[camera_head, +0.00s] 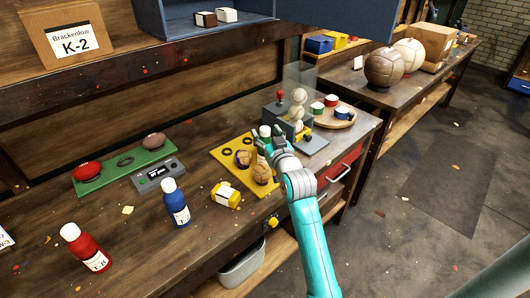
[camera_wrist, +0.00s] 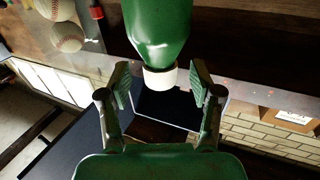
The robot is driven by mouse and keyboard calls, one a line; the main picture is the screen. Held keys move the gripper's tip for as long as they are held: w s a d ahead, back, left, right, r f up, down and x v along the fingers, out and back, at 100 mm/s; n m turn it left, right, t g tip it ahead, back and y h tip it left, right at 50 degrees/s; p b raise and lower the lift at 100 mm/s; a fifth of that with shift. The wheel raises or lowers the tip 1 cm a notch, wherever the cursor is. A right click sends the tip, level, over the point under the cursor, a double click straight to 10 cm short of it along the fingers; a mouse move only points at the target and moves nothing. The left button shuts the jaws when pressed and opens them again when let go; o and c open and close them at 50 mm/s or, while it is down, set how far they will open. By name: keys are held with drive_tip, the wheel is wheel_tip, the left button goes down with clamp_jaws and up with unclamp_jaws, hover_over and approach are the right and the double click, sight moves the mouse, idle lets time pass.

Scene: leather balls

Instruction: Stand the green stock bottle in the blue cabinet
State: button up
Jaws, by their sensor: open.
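The green stock bottle (camera_wrist: 158,28) fills the top middle of the wrist view, its white cap between the fingertips of my gripper (camera_wrist: 158,88). A gap shows on each side of the cap, so the fingers are open around it. In the head view my gripper (camera_head: 270,143) is over the back right of the workbench and hides most of the bottle; a white cap (camera_head: 265,131) shows beside it. The blue cabinet (camera_head: 225,28) stands on the raised shelf at the top, open at the front, with a brown block and a white block inside.
A yellow tray (camera_head: 226,155) with balls lies by my gripper. A grey stand (camera_head: 297,128) and round wooden tray (camera_head: 334,120) are close on the right.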

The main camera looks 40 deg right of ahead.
drive_tip(key=shift+x, duration=0.8)
clamp_jaws()
